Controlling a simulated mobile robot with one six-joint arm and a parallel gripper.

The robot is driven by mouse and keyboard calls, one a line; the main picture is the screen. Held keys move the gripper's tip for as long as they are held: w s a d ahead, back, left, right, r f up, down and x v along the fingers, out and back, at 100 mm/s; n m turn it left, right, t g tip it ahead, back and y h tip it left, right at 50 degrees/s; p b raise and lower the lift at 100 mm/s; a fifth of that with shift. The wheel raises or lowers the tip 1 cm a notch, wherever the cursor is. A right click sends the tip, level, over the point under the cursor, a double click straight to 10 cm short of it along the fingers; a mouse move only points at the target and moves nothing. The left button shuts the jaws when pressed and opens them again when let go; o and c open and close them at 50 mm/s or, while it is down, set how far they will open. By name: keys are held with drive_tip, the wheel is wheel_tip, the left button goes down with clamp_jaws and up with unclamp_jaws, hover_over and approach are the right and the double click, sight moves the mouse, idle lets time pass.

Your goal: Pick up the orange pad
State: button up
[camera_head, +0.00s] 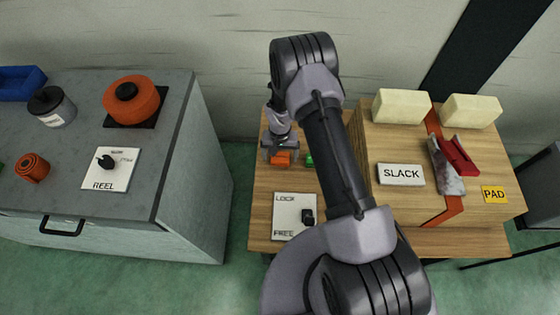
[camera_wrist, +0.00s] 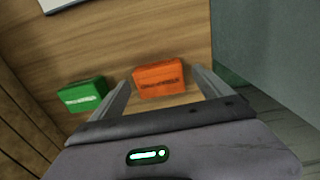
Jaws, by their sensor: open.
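The orange pad (camera_wrist: 160,80) is a small block with dark lettering on its front, lying on the wooden table top. In the head view a part of the orange pad (camera_head: 282,159) shows under my gripper (camera_head: 280,150). In the wrist view the open fingers of my gripper (camera_wrist: 162,77) stand on either side of the pad, with a gap to each. The fingers hold nothing. I cannot tell how far above the table the fingertips are.
A green pad (camera_wrist: 83,94) lies left of the orange one in the wrist view; my arm partly hides it in the head view (camera_head: 309,160). A LOCK/FREE switch plate (camera_head: 294,214) lies nearer the front. A raised wooden box (camera_head: 376,140) stands right, a grey cabinet (camera_head: 195,190) left.

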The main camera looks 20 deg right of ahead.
drive_tip(key=shift+f, duration=0.75)
drive_tip(key=shift+r, duration=0.15)
drive_tip(key=shift+c, duration=0.2)
drive_tip(key=c, duration=1.5)
